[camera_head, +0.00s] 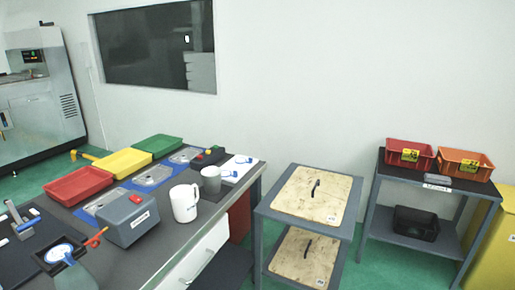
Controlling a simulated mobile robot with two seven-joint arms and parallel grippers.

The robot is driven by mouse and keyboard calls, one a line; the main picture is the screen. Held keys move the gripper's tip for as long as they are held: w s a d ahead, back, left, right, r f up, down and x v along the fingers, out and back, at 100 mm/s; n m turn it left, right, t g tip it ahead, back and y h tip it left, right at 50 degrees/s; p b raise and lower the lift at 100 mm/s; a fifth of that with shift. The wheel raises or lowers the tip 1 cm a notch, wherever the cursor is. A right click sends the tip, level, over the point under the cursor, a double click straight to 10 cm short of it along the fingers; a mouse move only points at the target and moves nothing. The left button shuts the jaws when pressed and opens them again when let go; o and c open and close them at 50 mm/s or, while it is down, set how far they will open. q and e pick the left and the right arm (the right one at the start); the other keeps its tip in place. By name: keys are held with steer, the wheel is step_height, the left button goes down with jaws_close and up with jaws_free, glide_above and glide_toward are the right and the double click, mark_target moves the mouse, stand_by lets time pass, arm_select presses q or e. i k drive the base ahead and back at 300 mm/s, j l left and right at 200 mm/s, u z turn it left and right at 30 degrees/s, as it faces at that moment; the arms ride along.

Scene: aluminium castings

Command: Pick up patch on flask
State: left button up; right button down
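I cannot pick out the patch or the flask with certainty. At the lower left of the head view, a dark square frame (43,262) lies on the dark work table (150,250). A round white and blue piece (59,252) sits within its outline. A grey-green rounded object (76,277) stands in front of them, cut by the bottom edge. An orange-handled tool (96,238) lies just to the right. Neither of my grippers can be made out in this view.
A cart (345,231) with handled boards and a shelf unit (385,173) with bins stand right.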

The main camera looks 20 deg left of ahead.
mark_target(62, 252)
steer(key=u, duration=2.1)
